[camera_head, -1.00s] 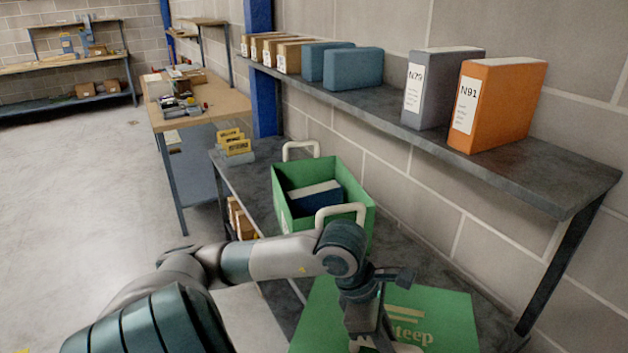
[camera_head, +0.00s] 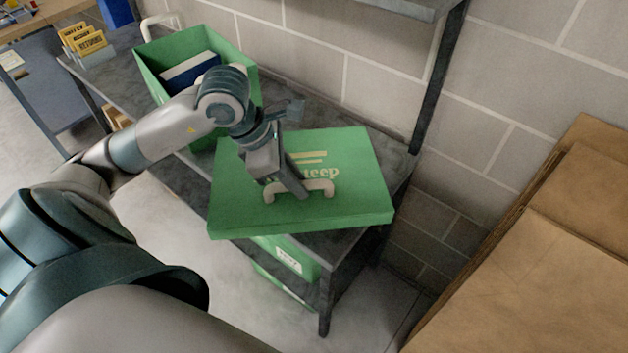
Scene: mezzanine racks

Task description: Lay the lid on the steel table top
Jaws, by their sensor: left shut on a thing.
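The green lid (camera_head: 355,165) has pale lettering and a cream handle (camera_head: 318,187). It is over the right end of the dark steel table top (camera_head: 397,160), its front edge jutting past the table's front edge. I cannot tell whether it touches the top. My left gripper (camera_head: 291,192) comes down from above and is shut on the lid's handle. The open green crate (camera_head: 160,50) stands on the table to the left, with a blue and white item (camera_head: 190,70) inside. My arm hides part of the crate and lid. My right gripper is not in view.
A yellow card holder (camera_head: 85,42) stands at the table's far left end. Another green box (camera_head: 288,256) is below the table top. Cardboard (camera_head: 550,240) stands at the right. A shelf (camera_head: 400,8) hangs above, along the block wall.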

